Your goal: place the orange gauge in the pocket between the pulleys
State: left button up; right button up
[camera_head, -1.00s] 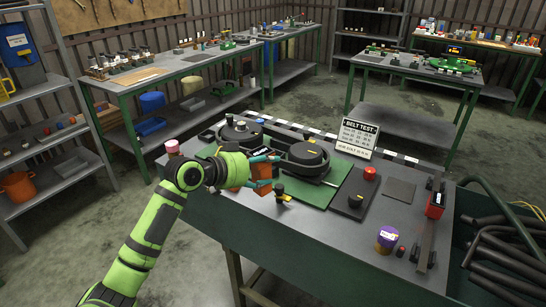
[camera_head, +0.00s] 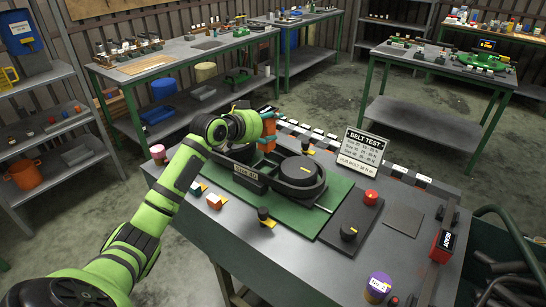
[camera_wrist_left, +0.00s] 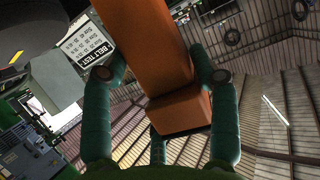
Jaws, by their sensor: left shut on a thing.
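The orange gauge (camera_head: 267,144) is in my left gripper (camera_head: 268,122), held raised over the back part of the belt rig. In the left wrist view, the orange gauge (camera_wrist_left: 160,45) is a long block between the teal fingers of my left gripper (camera_wrist_left: 163,75), which is shut on it. The right-hand dark pulley (camera_head: 300,172) stands on the green plate (camera_head: 327,205), just right of and below the gauge in the picture. The left pulley is mostly hidden behind my left arm. My right gripper is out of view.
The belt test sign (camera_head: 363,149) stands behind right. A red button (camera_head: 370,197), grey pad (camera_head: 403,220) and purple-capped jar (camera_head: 378,287) are to the right.

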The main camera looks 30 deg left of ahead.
aim_at(265, 150)
pick_arm(q)
jog(key=f, duration=0.1)
jog(key=s+f, duration=0.1)
jog(key=f, duration=0.1)
jog(key=shift+s+a+f+p, duration=0.15)
jog(key=shift+s+p, duration=0.05)
jog(key=shift+p, duration=0.2)
jog(key=shift+w+f, duration=0.1)
jog(key=shift+f, duration=0.25)
notch_tip(265, 150, down, 3)
jog(key=shift+w+f+p, duration=0.15)
jog(key=shift+p, duration=0.2)
jog(key=shift+f, duration=0.4)
jog(key=o, duration=1.4)
jog(key=shift+f, duration=0.15)
jog(key=shift+s+r, duration=0.2)
jog(key=d+b+v, duration=0.1)
jog(key=b+v, duration=0.1)
jog(key=v, duration=0.9)
jog(key=shift+s+a+r, duration=0.2)
jog(key=shift+s+a, duration=0.15)
jog(key=shift+a, duration=0.05)
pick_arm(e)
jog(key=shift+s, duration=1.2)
